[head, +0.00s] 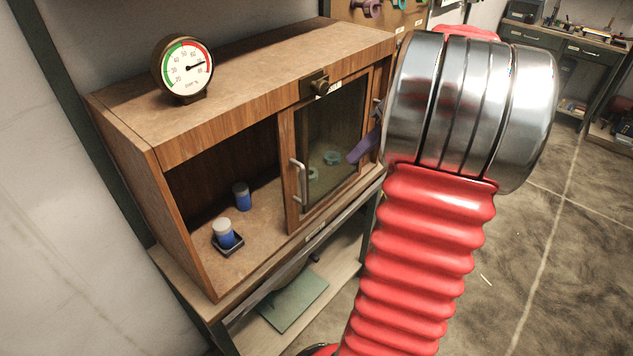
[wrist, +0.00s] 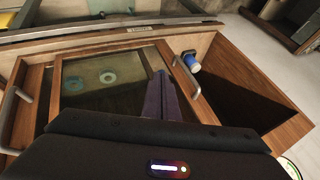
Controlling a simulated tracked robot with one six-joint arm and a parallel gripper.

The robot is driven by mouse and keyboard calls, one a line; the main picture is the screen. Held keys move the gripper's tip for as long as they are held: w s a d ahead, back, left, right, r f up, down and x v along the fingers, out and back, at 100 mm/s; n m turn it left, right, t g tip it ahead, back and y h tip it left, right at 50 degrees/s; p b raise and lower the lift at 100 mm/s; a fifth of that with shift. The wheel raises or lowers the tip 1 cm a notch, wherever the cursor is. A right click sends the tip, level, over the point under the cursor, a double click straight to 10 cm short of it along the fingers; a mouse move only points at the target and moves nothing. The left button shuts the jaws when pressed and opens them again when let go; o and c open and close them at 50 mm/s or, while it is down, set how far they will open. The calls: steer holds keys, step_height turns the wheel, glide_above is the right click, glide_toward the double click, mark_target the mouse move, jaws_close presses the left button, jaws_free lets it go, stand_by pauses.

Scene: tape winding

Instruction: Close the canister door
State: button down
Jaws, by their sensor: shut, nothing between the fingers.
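The wooden cabinet (head: 250,70) has a framed glass sliding door (head: 338,130) with a metal handle (head: 298,182) on its left edge. This door stands to the right, and the left part of the cabinet is open. Inside are a white-topped blue canister (head: 224,235) in a small black tray and a dark-topped blue canister (head: 241,196). My purple gripper (head: 354,157) is shut and empty in front of the glass, right of the handle. In the wrist view, its fingers (wrist: 161,85) appear left of the same handle (wrist: 187,78), apart from it.
A round gauge (head: 184,68) stands on the cabinet top. Teal rings (head: 332,158) show behind the glass. Another metal handle (wrist: 14,110) is at the left of the wrist view. A shelf with a green mat (head: 293,302) is below. Open floor (head: 560,250) lies right.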

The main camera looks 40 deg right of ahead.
steer(key=shift+a+r+n, duration=0.1)
steer(key=shift+r+n, duration=0.05)
steer(key=shift+n, duration=0.15)
steer(key=shift+w+a, duration=0.1)
steer(key=w+a+f, duration=0.4)
steer(key=a+f, duration=0.4)
steer(key=shift+w, duration=0.25)
stand_by(0.4)
